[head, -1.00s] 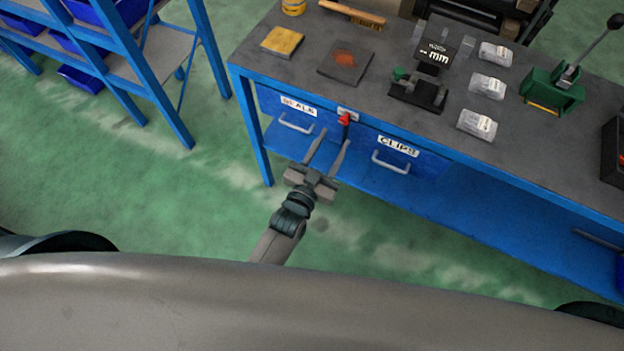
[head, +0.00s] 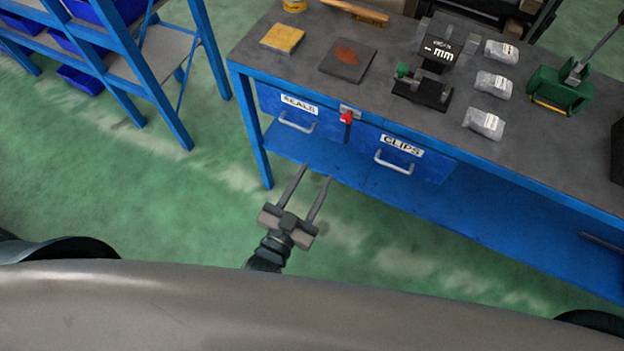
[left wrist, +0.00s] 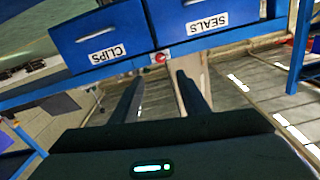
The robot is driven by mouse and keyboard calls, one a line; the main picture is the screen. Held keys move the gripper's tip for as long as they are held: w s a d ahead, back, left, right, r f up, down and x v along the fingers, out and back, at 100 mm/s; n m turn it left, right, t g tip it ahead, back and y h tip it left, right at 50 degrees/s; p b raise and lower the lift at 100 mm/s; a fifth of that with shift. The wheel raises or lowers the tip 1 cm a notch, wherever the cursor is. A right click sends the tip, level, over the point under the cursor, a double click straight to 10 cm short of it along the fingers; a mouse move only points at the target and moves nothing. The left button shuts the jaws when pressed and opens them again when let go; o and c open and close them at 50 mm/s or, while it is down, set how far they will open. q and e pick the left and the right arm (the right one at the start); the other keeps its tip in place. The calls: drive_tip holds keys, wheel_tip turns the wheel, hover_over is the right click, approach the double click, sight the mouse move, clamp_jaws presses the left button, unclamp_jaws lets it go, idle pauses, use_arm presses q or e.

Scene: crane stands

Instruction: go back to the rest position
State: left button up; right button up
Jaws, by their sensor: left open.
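My left gripper (head: 306,186) is open and empty in the head view. It is over the green floor, in front of the blue workbench and apart from it. Its two fingers point toward the bench front, below the red knob (head: 346,117) between the two drawers. In the left wrist view the open fingers (left wrist: 160,92) also show with nothing between them, and the red knob (left wrist: 160,58) is beyond their tips. The SEALS drawer (head: 287,113) and the CLIPS drawer (head: 392,160) look shut. My right gripper is not in view.
The bench top (head: 300,80) holds a yellow pad (head: 283,39), a dark plate with a rusty patch (head: 348,60), a gauge (head: 437,53), several clear bags and a green press (head: 560,90). A blue rack (head: 130,70) stands left. The floor around my gripper is clear.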

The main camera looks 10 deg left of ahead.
use_arm(q)
drive_tip(key=shift+f, duration=0.1)
idle(0.3)
drive_tip(key=s+a+f+g+y+b, duration=0.1)
drive_tip(key=s+a+f+g, duration=0.2)
drive_tip(key=f, duration=0.9)
drive_tip(key=s+a+f+n+g+y, duration=0.1)
drive_tip(key=s+a+f+g, duration=0.3)
drive_tip(key=f, duration=0.8)
drive_tip(key=s+f+g+y+b, duration=0.1)
drive_tip(key=s+f, duration=0.3)
drive_tip(key=f, duration=0.8)
drive_tip(key=s+a+f+g+y, duration=0.1)
drive_tip(key=s+a+f+g, duration=0.1)
drive_tip(key=s+a+f, duration=0.2)
drive_tip(key=s+a+f+n+g+b, duration=0.1)
drive_tip(key=s+a+f+g, duration=0.2)
drive_tip(key=s+f, duration=0.5)
drive_tip(key=s+a+f+g+y, duration=0.1)
drive_tip(key=s+a+f+g, duration=0.2)
drive_tip(key=s, duration=0.9)
drive_tip(key=a+f, duration=0.3)
drive_tip(key=shift+s+n+y, duration=0.3)
drive_tip(key=shift+s+n, duration=0.05)
drive_tip(key=shift+n, duration=0.05)
drive_tip(key=shift+w+r, duration=0.1)
drive_tip(key=shift+c, duration=0.2)
